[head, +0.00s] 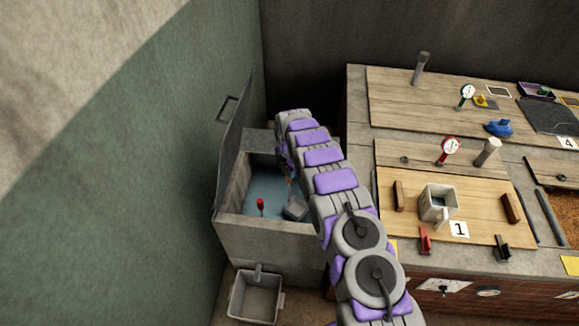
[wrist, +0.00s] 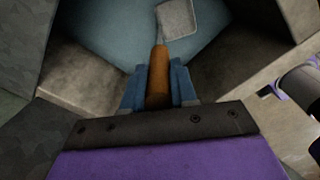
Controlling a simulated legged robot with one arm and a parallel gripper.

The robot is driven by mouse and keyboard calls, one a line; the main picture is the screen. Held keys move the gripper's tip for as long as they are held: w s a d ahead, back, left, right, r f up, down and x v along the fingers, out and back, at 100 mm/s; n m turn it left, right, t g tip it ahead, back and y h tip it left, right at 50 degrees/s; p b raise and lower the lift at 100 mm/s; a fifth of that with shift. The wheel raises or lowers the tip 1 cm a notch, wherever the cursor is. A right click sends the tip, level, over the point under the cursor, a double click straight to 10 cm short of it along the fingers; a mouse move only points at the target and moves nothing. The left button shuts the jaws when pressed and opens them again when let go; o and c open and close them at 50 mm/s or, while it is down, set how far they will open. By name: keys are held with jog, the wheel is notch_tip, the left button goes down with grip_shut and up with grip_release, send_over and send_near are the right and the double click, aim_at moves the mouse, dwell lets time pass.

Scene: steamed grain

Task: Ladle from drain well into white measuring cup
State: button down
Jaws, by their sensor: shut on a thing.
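My gripper (wrist: 158,88) is shut on the brown handle (wrist: 158,65) of the ladle. The ladle's grey square scoop (wrist: 179,18) is over or in the blue water in the wrist view; I cannot tell how deep it sits. In the head view the scoop (head: 296,208) shows inside the drain well (head: 235,188), a stone basin with its lid (head: 235,140) raised. My arm hides part of the well and most of the gripper there. The white measuring cup (head: 437,203) stands upright on the wooden board at the right, beside the "1" card, away from the gripper.
A small red object (head: 260,205) stands in the well's water. A grey bin (head: 255,297) sits on the floor before the well. The counter holds a red dial (head: 449,148), a grey cylinder (head: 487,152) and brown blocks (head: 511,208) beside the cup. A green wall is left of the well.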

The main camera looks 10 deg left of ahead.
aim_at(289, 184)
jog(key=f, duration=0.2)
jog(key=f+b, duration=0.1)
jog(key=f, duration=0.2)
jog(key=shift+d+f, duration=0.3)
jog(key=f, duration=0.1)
jog(key=f+b, duration=0.1)
jog(key=f, duration=0.2)
jog(key=shift+a, duration=0.25)
jog(key=shift+w+r, duration=0.1)
dwell(1.3)
